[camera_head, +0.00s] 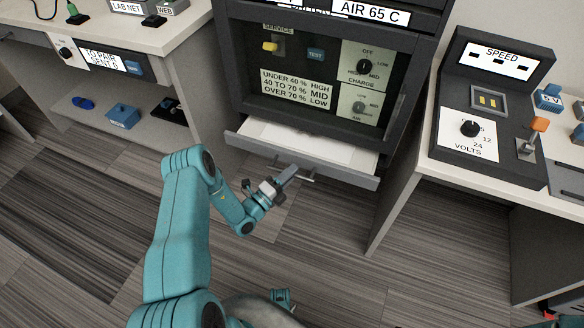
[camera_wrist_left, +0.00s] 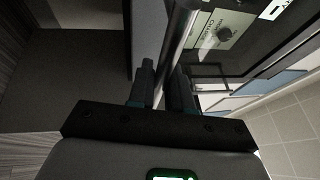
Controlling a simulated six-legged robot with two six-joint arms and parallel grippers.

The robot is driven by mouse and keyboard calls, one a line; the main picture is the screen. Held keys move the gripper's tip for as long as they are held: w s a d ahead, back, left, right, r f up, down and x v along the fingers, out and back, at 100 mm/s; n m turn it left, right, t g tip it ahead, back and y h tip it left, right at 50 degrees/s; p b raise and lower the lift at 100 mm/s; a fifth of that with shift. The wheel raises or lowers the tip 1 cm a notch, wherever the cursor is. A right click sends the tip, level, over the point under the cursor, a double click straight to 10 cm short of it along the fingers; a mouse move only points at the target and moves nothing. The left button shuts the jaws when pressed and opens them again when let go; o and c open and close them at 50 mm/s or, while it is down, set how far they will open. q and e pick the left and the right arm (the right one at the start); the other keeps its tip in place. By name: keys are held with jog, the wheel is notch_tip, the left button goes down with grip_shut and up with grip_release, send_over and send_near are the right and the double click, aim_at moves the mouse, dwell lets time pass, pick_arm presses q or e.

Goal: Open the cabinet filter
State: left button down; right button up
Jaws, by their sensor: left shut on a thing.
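The dark cabinet (camera_head: 405,100) stands in the middle of the head view. Its low drawer (camera_head: 350,175), which looks like the filter, is partly pulled out, and a flat white surface (camera_head: 310,146) shows inside. A thin metal handle (camera_head: 308,179) runs along the drawer front. My left gripper (camera_head: 288,178) is shut on this handle at the drawer's front. In the left wrist view the metal bar of the handle (camera_wrist_left: 178,45) passes between the fingers of my left gripper (camera_wrist_left: 164,88). The fingertips are small in the head view.
A desk with a dark control console (camera_head: 480,110) stands close on the right. A bench with a lower shelf (camera_head: 140,140) stands at left, holding small blue items. Above the drawer is a dark panel with dials (camera_head: 365,65). Striped floor in front is clear.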

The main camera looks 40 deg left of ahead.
dwell(0.3)
pick_arm(q)
jog(key=c, duration=1.1)
grip_release()
jog(key=shift+w, duration=0.1)
jog(key=p+v, duration=0.2)
jog(key=v, duration=1.4)
jog(key=shift+a, duration=0.1)
